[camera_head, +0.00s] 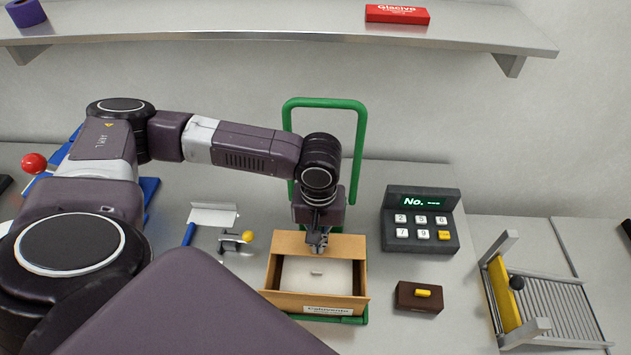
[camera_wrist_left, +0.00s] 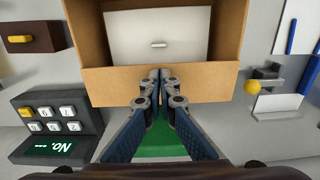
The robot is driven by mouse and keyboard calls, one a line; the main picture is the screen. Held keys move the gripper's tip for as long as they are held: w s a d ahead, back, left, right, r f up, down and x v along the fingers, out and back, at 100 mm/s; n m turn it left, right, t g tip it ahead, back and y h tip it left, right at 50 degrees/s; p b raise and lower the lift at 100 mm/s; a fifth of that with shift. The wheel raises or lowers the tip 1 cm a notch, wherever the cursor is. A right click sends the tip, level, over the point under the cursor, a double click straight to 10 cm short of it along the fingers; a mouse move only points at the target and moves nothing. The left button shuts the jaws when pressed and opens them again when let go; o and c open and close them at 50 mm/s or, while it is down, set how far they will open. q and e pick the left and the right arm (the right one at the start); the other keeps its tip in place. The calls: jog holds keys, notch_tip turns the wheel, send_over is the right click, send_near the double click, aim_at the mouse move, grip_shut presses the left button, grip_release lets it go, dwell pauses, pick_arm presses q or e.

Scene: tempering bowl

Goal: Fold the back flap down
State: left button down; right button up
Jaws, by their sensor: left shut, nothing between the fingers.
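A brown cardboard box (camera_head: 274,276) stands open on the counter, with a white label (camera_head: 328,310) on its front. Inside lies a flat white piece (camera_head: 300,272) with a small raised tab, also in the left wrist view (camera_wrist_left: 125,35). The back flap (camera_head: 290,243) shows as a wide tan strip along the box's rear edge; its exact angle is hard to tell. It also crosses the left wrist view (camera_wrist_left: 210,84). My left gripper (camera_head: 318,248) is shut and empty, fingertips (camera_wrist_left: 160,74) over the middle of this strip. Contact cannot be told. My right gripper is not in view.
A green frame (camera_head: 360,150) rises behind the box. A dark keypad (camera_head: 420,220) and a brown block with a yellow handle (camera_head: 418,297) stand right of it. A metal bracket with a yellow ball (camera_head: 247,237) is at left. A shelf (camera_head: 280,28) hangs above.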

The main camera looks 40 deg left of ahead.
pick_arm(q)
jog(key=shift+r+p, duration=1.15)
jog(key=shift+r, duration=0.75)
notch_tip(320, 180, up, 4)
jog(key=shift+r, duration=0.15)
